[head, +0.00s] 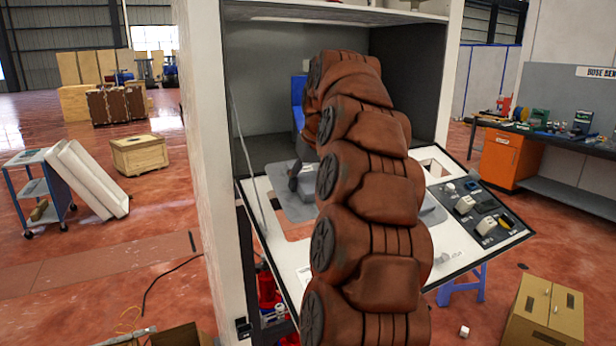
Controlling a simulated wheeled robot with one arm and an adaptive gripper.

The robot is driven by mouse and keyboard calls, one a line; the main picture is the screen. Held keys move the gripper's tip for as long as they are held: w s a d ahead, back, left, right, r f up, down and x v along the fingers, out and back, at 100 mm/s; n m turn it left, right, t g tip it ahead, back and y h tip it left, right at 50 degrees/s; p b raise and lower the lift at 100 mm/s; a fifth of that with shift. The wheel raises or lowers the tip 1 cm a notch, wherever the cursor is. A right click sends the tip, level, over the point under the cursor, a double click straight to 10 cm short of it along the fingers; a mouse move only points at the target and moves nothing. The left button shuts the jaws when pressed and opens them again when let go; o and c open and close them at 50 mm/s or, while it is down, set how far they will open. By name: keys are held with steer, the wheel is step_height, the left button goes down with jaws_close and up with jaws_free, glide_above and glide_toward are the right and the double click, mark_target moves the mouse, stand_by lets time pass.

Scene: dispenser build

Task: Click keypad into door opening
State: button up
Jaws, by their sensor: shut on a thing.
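A white door panel (375,256) with a dark edge lies tilted down in front of the cabinet. A cut-out, the door opening (296,231), shows red floor through it at the panel's left. A grey plate (283,206) lies on the panel and runs behind my arm. My gripper (303,176) is at the back left of the panel, over the grey plate, and is mostly hidden by my arm. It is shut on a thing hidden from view. I cannot make out the keypad, nor whether anything touches the opening's edge.
A dark tray (500,236) with several small parts forms the panel's right side. A smaller cut-out (436,168) is at the panel's back right. The cabinet wall (204,150) stands at the left. A cardboard box (545,310) is at the lower right.

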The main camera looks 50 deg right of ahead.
steer(key=shift+b+x, duration=1.15)
steer(key=shift+x, duration=2.65)
steer(key=shift+b, duration=0.5)
steer(key=shift+w+f, duration=0.1)
steer(key=shift+f, duration=0.25)
steer(key=o, duration=1.4)
steer(key=shift+c, duration=0.2)
steer(key=shift+o, duration=0.9)
